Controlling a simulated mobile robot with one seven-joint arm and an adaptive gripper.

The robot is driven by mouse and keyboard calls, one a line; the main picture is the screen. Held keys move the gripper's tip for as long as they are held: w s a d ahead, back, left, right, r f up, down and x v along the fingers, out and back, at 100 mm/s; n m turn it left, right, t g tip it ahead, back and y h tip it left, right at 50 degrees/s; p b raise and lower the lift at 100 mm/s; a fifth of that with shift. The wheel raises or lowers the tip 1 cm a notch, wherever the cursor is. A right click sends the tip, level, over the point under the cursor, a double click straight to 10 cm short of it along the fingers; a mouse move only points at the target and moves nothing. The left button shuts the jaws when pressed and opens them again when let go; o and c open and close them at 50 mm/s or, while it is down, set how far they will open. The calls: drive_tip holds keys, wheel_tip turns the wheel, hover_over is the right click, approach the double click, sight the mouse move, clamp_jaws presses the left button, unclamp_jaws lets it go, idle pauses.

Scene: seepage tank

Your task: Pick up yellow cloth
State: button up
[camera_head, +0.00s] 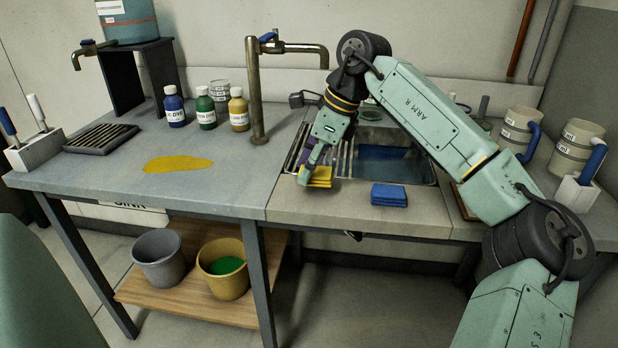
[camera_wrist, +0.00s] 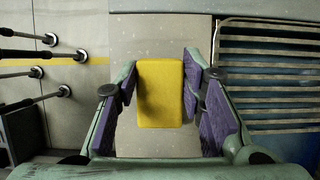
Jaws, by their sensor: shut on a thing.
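The yellow cloth (camera_head: 318,176) is a folded block at the front of the counter, left of the blue cloth and beside the sink's ribbed drainer. My gripper (camera_head: 304,172) reaches down to it from above. In the wrist view the yellow cloth (camera_wrist: 160,93) lies between the two purple-padded fingers of my gripper (camera_wrist: 162,95). The gripper is shut on the cloth. Whether the cloth touches the counter or is slightly raised, I cannot tell.
A folded blue cloth (camera_head: 389,195) lies to the right on the counter edge. The sink (camera_head: 395,165) is behind it. A tall tap (camera_head: 255,90) stands to the left. A yellow puddle (camera_head: 178,164) spreads on the left counter.

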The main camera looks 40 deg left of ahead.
drive_tip(key=s+d+r+b, duration=0.1)
drive_tip(key=s+d+b, duration=0.2)
drive_tip(key=s+d, duration=0.7)
drive_tip(key=shift+s+d+r+b, duration=0.2)
drive_tip(key=shift+s+r+b, duration=0.2)
drive_tip(key=shift+s, duration=0.75)
